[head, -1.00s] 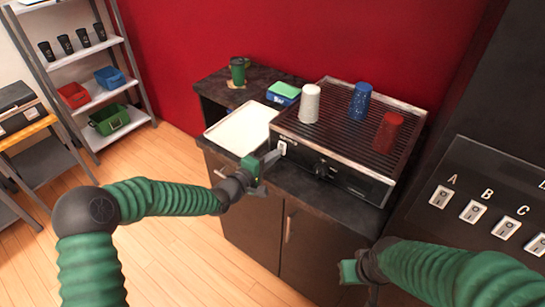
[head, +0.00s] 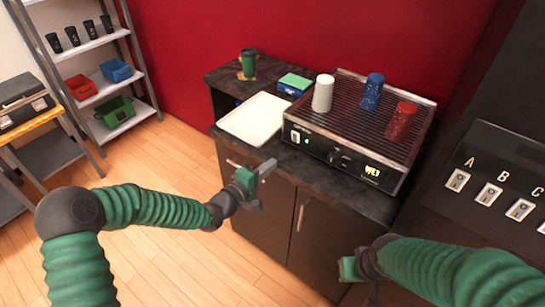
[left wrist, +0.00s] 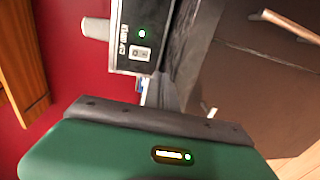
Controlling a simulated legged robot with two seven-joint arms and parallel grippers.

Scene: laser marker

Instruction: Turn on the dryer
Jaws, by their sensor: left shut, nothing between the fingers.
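The dryer (head: 345,160) is a dark box with a ribbed top and stands on the black counter. Its front shows a white rocker switch (head: 295,136), a lit green light, a dark knob (head: 338,158) and a lit display reading "WET" (head: 372,171). The switch also shows in the left wrist view (left wrist: 140,52), with the green light above it. My left gripper (head: 268,168) is shut and empty, in front of and below the switch, apart from the dryer. My right gripper (head: 350,268) is at the lower right; its fingers are not clear.
White, blue and red cups (head: 323,93) stand upside down on the dryer. A white tray (head: 254,118), a small blue-green device (head: 294,84) and a green cup (head: 248,63) are to its left. A panel with lettered switches (head: 490,195) is at right. Shelves stand at far left.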

